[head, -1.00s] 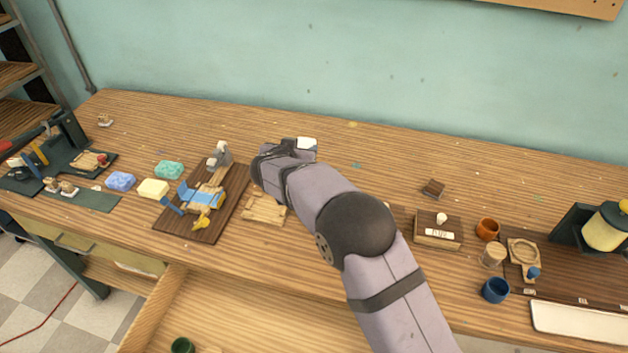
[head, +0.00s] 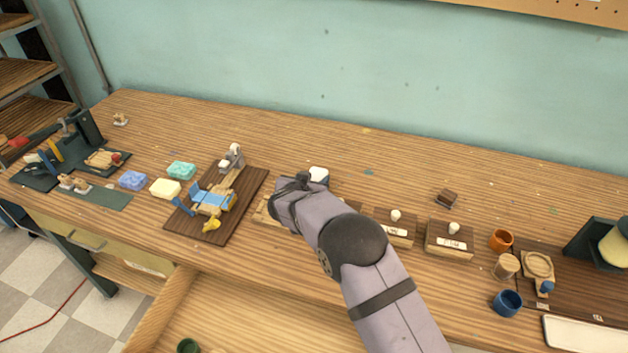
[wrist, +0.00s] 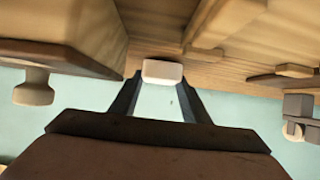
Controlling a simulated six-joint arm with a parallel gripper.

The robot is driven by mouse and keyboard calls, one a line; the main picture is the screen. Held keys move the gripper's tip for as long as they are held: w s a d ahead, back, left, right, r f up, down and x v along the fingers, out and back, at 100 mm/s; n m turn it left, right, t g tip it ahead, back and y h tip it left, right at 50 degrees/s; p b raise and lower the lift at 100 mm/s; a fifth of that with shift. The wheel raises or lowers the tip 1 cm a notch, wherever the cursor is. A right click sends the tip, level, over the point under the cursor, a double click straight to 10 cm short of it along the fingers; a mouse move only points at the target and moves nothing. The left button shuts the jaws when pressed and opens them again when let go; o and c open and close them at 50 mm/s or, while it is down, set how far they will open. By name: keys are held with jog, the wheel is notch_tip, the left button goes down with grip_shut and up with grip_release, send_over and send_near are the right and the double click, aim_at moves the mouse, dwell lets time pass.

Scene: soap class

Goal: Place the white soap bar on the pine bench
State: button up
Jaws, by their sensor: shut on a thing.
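The white soap bar (head: 319,175) shows at the tip of my gripper (head: 310,180) in the head view, over the middle of the pine bench (head: 390,160). In the wrist view the soap bar (wrist: 163,72) sits between the two dark fingertips of my gripper (wrist: 162,82), which is shut on it. The bench's wood surface also shows behind it in the wrist view. I cannot tell whether the bar touches the wood. My arm hides part of the bench below the gripper.
A small slatted wooden tray (head: 264,213) lies left of my gripper, partly hidden. A dark board (head: 246,205) with blue and yellow items is further left, beside teal (head: 181,170), blue (head: 132,180) and cream (head: 165,188) blocks. Labelled wooden boxes (head: 449,243) stand right. Bench behind my gripper is clear.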

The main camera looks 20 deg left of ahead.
jog(key=shift+f, duration=0.3)
jog(key=o, duration=1.1)
jog(key=shift+s+r, duration=0.3)
jog(key=b+v, duration=0.1)
jog(key=v, duration=1)
jog(key=shift+s, duration=0.2)
